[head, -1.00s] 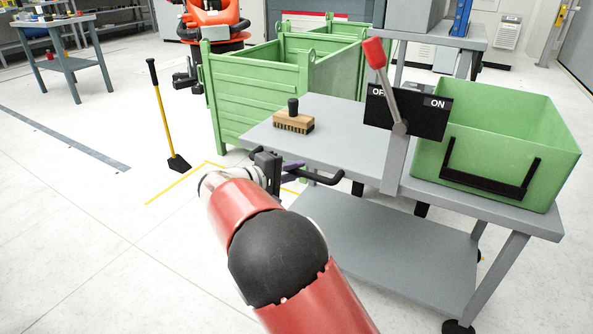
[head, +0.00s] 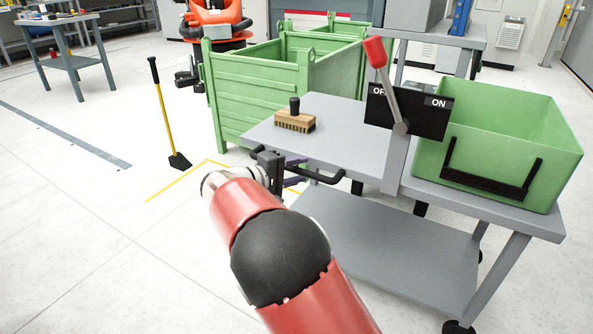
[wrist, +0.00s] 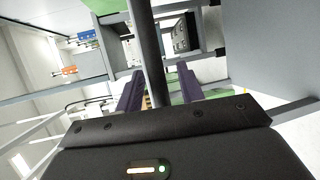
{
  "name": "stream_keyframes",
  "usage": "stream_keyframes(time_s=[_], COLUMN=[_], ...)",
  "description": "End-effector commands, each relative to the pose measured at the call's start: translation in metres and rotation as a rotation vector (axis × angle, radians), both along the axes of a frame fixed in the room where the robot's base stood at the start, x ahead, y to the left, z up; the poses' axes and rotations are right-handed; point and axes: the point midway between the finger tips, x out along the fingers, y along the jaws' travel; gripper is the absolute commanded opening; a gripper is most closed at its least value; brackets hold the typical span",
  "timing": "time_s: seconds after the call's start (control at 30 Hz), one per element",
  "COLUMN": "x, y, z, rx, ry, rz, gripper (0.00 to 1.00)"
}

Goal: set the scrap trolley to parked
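The trolley is a grey two-shelf cart (head: 385,245) on black wheels, at centre right in the head view. A black push handle (head: 328,178) sticks out from its near left end. A lever with a red knob (head: 375,52) stands at a black OFF/ON plate (head: 430,116); it leans up-left toward OFF. My gripper (head: 292,182) is at the handle, partly hidden by my wrist. In the wrist view, its purple fingers (wrist: 160,88) stand apart with a black bar (wrist: 149,50) between them. Gaps show beside the bar; I cannot tell its depth between the fingers.
A green bin (head: 490,185) and a brush (head: 295,121) sit on the trolley top. Large green crates (head: 255,95) stand behind. A yellow-handled scraper (head: 165,115) stands left, near a yellow floor line (head: 175,185).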

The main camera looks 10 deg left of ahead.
Motion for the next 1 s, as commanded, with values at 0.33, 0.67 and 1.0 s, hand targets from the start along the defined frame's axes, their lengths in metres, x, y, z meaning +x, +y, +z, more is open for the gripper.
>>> stream_keyframes(time_s=[0.33, 0.67, 1.0], x=[-0.026, -0.058, -0.060], y=[0.022, 0.047, 0.048], z=[0.007, 0.014, 0.014], rx=[0.001, 0.000, 0.000], ry=[0.000, 0.000, 0.000], rz=[0.006, 0.000, -0.001], gripper=[0.38, 0.38, 0.38])
